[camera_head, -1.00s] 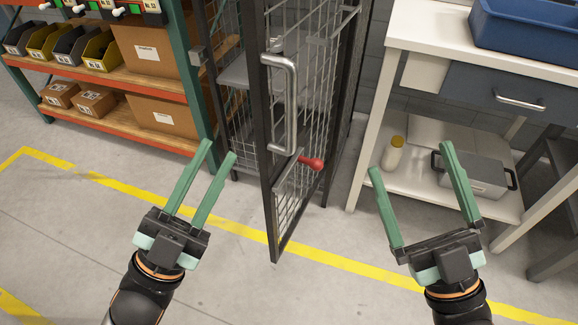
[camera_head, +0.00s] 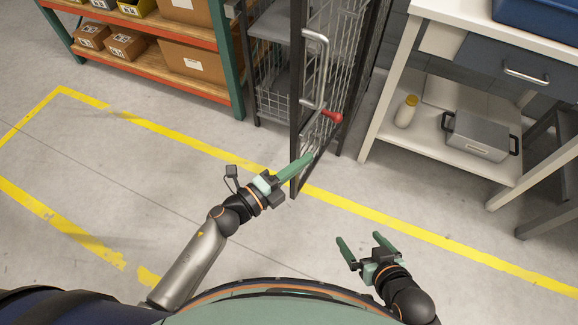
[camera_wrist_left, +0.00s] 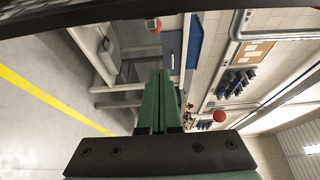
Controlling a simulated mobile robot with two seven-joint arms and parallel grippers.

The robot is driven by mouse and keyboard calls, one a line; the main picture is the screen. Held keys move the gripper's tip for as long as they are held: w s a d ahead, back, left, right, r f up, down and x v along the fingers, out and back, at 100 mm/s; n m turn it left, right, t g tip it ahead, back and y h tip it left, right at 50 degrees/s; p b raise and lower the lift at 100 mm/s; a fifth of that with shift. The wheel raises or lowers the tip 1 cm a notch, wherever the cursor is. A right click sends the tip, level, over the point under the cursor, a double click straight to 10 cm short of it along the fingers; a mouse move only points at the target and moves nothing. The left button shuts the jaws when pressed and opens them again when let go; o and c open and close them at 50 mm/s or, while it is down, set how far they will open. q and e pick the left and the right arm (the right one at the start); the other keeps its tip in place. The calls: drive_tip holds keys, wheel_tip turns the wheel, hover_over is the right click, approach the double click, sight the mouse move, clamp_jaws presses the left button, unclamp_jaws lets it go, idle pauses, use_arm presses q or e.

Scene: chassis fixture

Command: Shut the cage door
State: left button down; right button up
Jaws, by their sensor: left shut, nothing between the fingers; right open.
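The cage door (camera_head: 295,150) stands open, its dark frame and wire mesh jutting toward me in the head view. It carries a grey bar handle (camera_head: 322,75) and a red knob (camera_head: 332,116) below it. The cage (camera_head: 249,70) stands behind and left of the door. My left gripper (camera_head: 310,156) is shut and empty; its fingers overlap the lower part of the door, and I cannot tell if they touch it. The left wrist view shows the shut fingers (camera_wrist_left: 160,92) and a red ball (camera_wrist_left: 219,116) that looks like the knob. My right gripper (camera_head: 358,238) is open and empty, low over the floor.
An orange-and-green shelf (camera_head: 160,75) with boxes stands left of the cage. A white workbench (camera_head: 385,110) stands to the right, with a bottle (camera_head: 405,111) and a grey case (camera_head: 480,138) on its lower shelf. The floor with yellow lines (camera_head: 400,229) is clear in front.

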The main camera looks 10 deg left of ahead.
use_arm(q)
drive_tip(key=shift+w+a, duration=0.15)
drive_tip(key=shift+w, duration=1.1)
drive_tip(key=shift+w+a, duration=0.1)
drive_tip(key=shift+w, duration=1.15)
